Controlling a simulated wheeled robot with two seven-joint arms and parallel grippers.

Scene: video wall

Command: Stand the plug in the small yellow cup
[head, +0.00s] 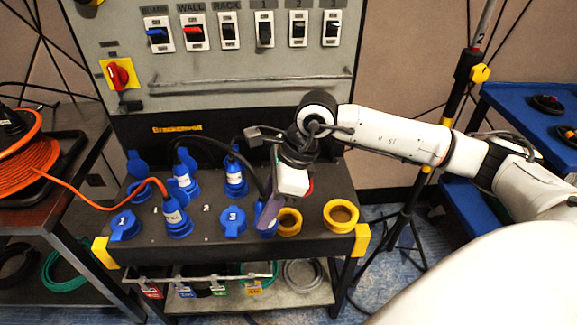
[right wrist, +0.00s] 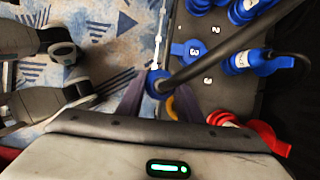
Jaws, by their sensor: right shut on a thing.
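My right gripper (head: 268,215) is shut on a blue plug (head: 266,231) with a black cable, over the front of the black bench top. The plug also shows between the fingers in the right wrist view (right wrist: 157,82); its lower end is hard to make out. The small yellow cup (head: 289,222) stands just right of the fingers in the head view. Only a sliver of yellow shows in the right wrist view (right wrist: 171,108), partly hidden by a finger. I cannot tell how high the plug is above the bench. My left gripper is not in view.
A larger yellow cup (head: 341,216) stands right of the small one. Several blue sockets with lids (head: 123,225) fill the bench's left and middle. An orange-cabled plug (head: 177,217) sits in one. A switch panel (head: 250,85) rises behind. A tripod (head: 405,215) stands at right.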

